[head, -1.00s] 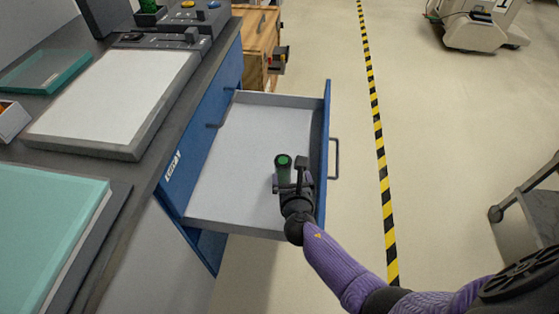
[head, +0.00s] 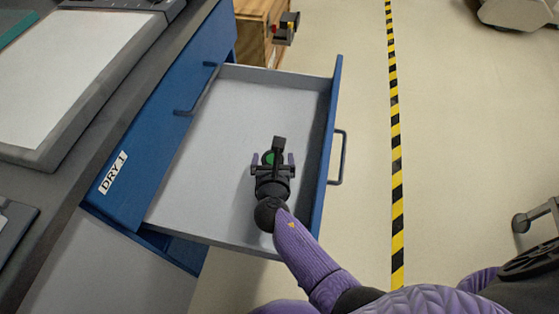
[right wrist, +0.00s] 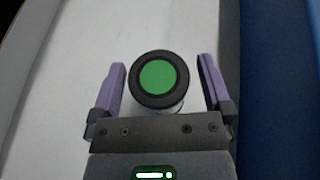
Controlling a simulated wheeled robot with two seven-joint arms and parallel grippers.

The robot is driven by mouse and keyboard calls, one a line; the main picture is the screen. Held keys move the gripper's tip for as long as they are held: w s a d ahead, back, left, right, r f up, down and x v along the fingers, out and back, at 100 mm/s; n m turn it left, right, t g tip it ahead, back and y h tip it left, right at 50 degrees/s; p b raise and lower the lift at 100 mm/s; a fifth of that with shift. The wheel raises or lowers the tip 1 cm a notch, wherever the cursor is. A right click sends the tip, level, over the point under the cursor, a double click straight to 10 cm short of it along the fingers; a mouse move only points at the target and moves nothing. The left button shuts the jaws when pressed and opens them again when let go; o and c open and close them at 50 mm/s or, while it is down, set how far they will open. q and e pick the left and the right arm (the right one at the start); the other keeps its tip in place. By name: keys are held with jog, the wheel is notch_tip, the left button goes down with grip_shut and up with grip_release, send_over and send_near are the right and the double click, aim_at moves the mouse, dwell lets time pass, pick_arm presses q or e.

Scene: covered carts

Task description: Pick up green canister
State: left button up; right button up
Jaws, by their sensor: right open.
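The green canister (right wrist: 160,76) shows from above in the right wrist view, with a green disc inside a black ring. It stands in the open drawer, and in the head view only a bit of its green top (head: 268,158) shows past my gripper. My right gripper (head: 272,160) is over the drawer and open. In the right wrist view its two purple fingers (right wrist: 161,88) are on either side of the canister, with a gap on each side. The canister's lower body is mostly hidden. My left gripper is not in view.
The grey-floored drawer (head: 225,110) is pulled out of a blue cabinet labelled DRY 1 (head: 113,173). Its blue front (head: 328,140) with a handle (head: 341,158) stands close right of my gripper. The rest of the drawer floor looks empty. A wooden crate (head: 258,32) stands behind.

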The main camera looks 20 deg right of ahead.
jog(key=shift+r, duration=0.1)
jog(key=c, duration=1.3)
